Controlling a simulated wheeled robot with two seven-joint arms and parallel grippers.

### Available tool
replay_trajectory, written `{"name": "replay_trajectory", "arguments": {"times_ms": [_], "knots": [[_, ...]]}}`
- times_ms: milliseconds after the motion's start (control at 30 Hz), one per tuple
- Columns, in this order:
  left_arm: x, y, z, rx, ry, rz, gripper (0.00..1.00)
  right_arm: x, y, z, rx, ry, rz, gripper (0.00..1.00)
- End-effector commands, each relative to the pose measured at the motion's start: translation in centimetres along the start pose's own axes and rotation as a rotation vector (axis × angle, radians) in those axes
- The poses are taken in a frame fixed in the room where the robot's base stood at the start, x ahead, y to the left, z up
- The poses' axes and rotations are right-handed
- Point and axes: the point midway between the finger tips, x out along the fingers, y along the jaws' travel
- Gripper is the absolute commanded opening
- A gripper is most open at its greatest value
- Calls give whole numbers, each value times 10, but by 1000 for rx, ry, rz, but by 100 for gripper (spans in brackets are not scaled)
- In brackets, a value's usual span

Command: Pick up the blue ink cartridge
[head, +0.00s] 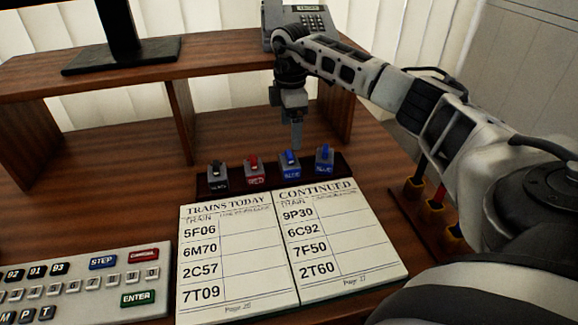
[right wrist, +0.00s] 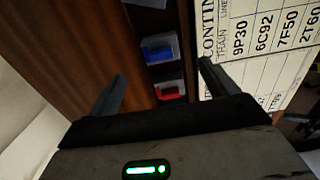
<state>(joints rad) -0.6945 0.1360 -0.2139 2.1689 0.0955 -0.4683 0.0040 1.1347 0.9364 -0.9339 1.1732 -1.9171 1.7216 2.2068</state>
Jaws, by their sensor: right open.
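A dark rack (head: 272,176) behind the open book holds several small grey blocks in a row. From left to right they are a black one (head: 217,178), a red one (head: 253,172), a blue one (head: 290,165) and another blue one (head: 324,159). I cannot tell which blue one is the ink cartridge. My right gripper (head: 297,143) hangs pointing down, above and just behind the third block. In the right wrist view its open fingers (right wrist: 161,75) are apart and empty, with a blue block (right wrist: 158,50) and a red block (right wrist: 170,91) beyond them. My left gripper is out of view.
The open book (head: 290,245) lies in front of the rack. A keypad (head: 85,285) is at the lower left. A raised wooden shelf (head: 180,62) stands behind, carrying a telephone-like device (head: 280,15). A stand with coloured-handled tools (head: 425,205) is at right. Bare desk lies left of the rack.

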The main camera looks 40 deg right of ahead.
Motion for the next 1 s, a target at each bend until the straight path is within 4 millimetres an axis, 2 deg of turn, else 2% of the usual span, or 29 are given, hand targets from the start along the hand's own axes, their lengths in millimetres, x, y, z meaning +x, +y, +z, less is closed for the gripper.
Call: {"name": "replay_trajectory", "arguments": {"times_ms": [100,367,600,733,933,967,1000], "knots": [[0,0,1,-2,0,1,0,20,0,-1,-1,1,-2,85],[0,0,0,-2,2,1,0,38,-1,-2,-4,2,-2,85],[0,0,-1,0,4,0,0,74,-2,-3,-4,2,-2,85],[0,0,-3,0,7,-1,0,82,-1,-3,-3,3,0,85],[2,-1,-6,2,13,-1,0,83,-1,-3,-4,3,1,85],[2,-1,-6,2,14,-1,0,83,-1,-3,-4,3,1,80],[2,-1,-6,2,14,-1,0,83,-1,-3,-4,3,1,69]]}}
